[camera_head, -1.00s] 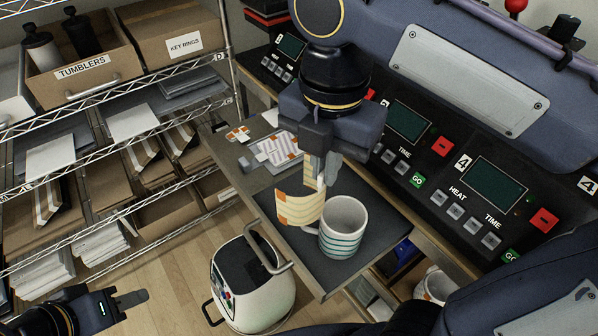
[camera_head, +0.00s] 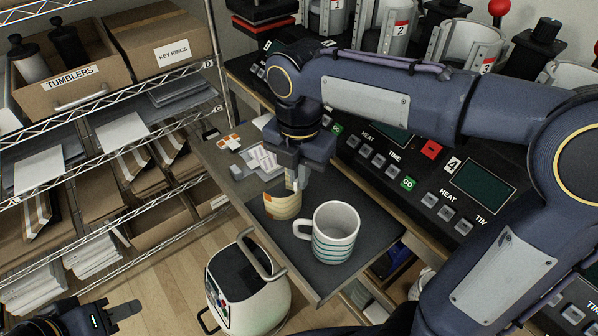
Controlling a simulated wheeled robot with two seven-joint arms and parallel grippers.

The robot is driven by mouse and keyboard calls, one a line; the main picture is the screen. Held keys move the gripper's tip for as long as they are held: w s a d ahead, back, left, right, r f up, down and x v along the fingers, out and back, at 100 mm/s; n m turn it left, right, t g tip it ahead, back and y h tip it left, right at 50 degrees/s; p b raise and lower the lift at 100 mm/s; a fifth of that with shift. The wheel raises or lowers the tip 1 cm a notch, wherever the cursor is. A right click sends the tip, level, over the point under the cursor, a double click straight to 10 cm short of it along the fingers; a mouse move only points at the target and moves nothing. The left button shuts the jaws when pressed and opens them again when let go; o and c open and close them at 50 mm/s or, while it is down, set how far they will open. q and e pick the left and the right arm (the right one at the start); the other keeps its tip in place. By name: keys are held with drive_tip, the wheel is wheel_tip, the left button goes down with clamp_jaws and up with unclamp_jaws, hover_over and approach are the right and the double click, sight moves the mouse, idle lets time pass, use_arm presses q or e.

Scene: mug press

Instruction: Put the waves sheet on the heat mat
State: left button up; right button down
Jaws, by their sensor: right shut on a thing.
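My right gripper (camera_head: 297,182) is shut on a curved cream sheet (camera_head: 283,206) with orange patches. It holds the sheet upright over the dark mat (camera_head: 335,284) on the pull-out shelf, left of the mug. I cannot tell if the sheet's lower edge touches the mat. No wave pattern shows on its visible side. A white mug (camera_head: 337,224) with teal wavy lines stands upright on the mat, its handle toward the sheet. The sheet and mug are apart. My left gripper (camera_head: 118,312) is at the lower left, away from the shelf; its opening is unclear.
Patterned sheets and orange pieces (camera_head: 258,159) lie at the shelf's far left end. A white canister (camera_head: 240,290) with a handle stands below the shelf's front edge. Mug presses with control panels (camera_head: 400,160) line the right. A wire rack (camera_head: 100,140) stands left.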

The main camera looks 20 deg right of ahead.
drive_tip(key=shift+f, duration=0.1)
drive_tip(key=c, duration=1.6)
unclamp_jaws()
drive_tip(key=shift+r, duration=0.3)
wheel_tip(320, 180, up, 12)
drive_tip(key=shift+f+p, duration=0.15)
drive_tip(key=shift+p, duration=0.5)
drive_tip(key=shift+s, duration=0.1)
